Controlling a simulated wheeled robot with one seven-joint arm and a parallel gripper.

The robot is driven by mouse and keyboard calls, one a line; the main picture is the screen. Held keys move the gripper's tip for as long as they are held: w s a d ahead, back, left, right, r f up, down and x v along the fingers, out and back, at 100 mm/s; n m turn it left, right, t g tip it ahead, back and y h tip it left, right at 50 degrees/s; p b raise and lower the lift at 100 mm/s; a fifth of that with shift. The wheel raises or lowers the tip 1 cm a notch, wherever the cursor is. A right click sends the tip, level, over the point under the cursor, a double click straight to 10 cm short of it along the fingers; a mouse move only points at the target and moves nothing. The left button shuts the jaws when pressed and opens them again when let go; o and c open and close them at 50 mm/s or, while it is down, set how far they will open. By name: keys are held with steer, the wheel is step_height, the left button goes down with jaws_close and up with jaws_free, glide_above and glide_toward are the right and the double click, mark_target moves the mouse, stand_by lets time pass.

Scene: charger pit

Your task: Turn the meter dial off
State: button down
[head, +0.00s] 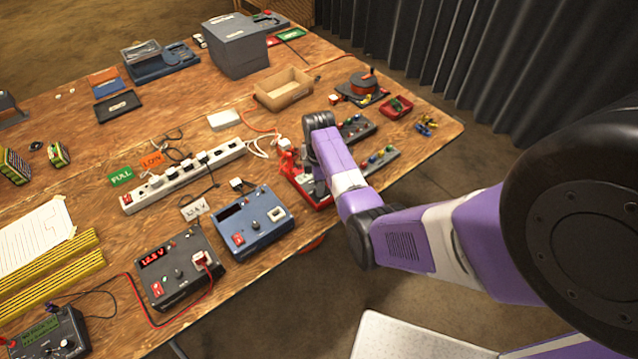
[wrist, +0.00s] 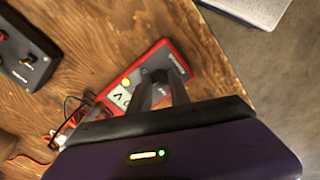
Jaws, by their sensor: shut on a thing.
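The dial's pointing direction cannot be made out. In the head view my arm covers the gripper's fingertips.
A blue power box (head: 255,222) and a black one with a red readout (head: 178,268) stand to the left. A white power strip (head: 185,175) lies behind them. Boxes with coloured knobs (head: 378,160) lie right of my wrist. The table's front edge is close.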

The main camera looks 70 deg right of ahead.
steer(key=n, duration=0.3)
steer(key=shift+n, duration=0.4)
steer(key=n, duration=0.3)
steer(key=shift+n, duration=0.3)
steer(key=n, duration=0.6)
steer(key=shift+n, duration=0.3)
steer(key=c, duration=1.2)
jaws_free()
steer(key=shift+r, duration=0.1)
